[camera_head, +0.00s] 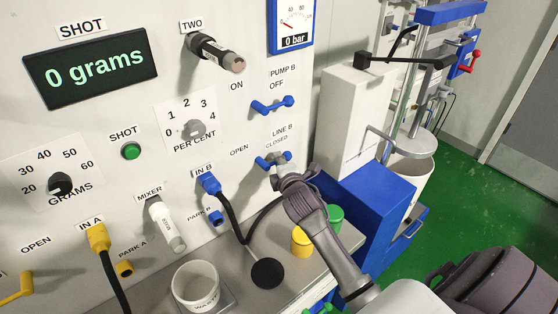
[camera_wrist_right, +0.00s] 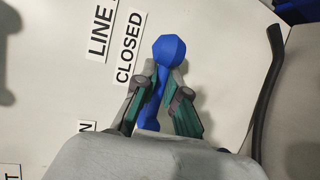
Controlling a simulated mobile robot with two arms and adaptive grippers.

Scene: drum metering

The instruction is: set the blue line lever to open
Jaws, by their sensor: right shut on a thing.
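The blue line B lever (camera_head: 263,161) is on the white panel, below the OPEN (camera_head: 239,150) and CLOSED (camera_head: 277,142) labels. In the right wrist view its round blue knob (camera_wrist_right: 169,50) is beside the CLOSED label (camera_wrist_right: 129,48), so the lever points to the closed side. My right gripper (camera_head: 284,171) is at the lever. In the right wrist view its two fingers (camera_wrist_right: 160,98) are on either side of the blue shaft, shut on it, with the knob sticking out beyond them. My left gripper is not in view.
The blue pump B lever (camera_head: 272,106) is just above. The blue IN B plug (camera_head: 208,183) and its black hose are to the left. Yellow (camera_head: 300,241) and green (camera_head: 335,217) containers and a white cup (camera_head: 196,287) stand on the ledge below.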

